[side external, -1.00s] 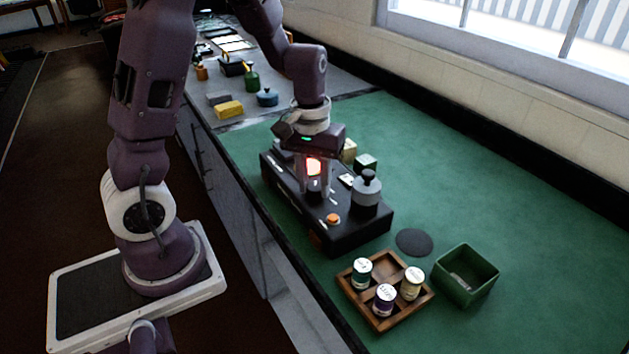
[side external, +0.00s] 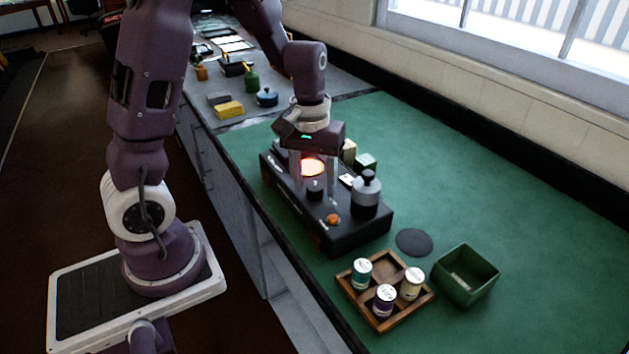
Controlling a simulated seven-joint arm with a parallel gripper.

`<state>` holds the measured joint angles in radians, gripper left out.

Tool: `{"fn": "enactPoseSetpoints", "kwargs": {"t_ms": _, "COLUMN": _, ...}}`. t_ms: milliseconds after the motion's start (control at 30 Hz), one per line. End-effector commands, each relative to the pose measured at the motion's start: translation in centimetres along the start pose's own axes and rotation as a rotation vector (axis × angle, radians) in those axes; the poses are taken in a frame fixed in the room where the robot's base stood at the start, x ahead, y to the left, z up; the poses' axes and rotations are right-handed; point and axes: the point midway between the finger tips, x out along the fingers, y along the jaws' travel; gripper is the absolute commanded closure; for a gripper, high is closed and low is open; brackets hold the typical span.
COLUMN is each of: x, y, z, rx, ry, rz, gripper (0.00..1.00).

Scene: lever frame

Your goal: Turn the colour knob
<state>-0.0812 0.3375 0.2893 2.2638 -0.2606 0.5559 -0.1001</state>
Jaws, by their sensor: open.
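A long black control box (side external: 345,238) stands on the green worktop. A small dark knob (side external: 315,190) sticks up from its top, in front of a glowing orange-white lamp (side external: 312,167). I take this knob to be the colour knob; its markings are too small to read. My gripper (side external: 315,192) points down over the box, open. One finger is on each side of the knob; I cannot tell whether they touch it. An orange button (side external: 333,220) sits nearer the front of the box.
A grey cylinder with a black handle (side external: 366,195) stands close to my right finger. A wooden tray (side external: 380,323) with several labelled jars, a green bin (side external: 467,275) and a dark disc (side external: 414,242) lie in front. The green worktop at right is clear.

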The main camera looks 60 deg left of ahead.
Motion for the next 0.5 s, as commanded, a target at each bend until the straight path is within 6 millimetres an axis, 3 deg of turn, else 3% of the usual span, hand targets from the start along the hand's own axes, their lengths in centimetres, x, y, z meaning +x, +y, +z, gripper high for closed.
{"fn": "enactPoseSetpoints", "kwargs": {"t_ms": 300, "x": -6.0, "y": 0.1, "z": -0.1, "rx": 0.0, "ry": 0.006, "rz": 0.003, "gripper": 0.47}}
{"fn": "enactPoseSetpoints", "kwargs": {"t_ms": 500, "x": -6.7, "y": 0.0, "z": 0.0, "rx": 0.0, "ry": 0.002, "rz": 0.0, "gripper": 0.47}}
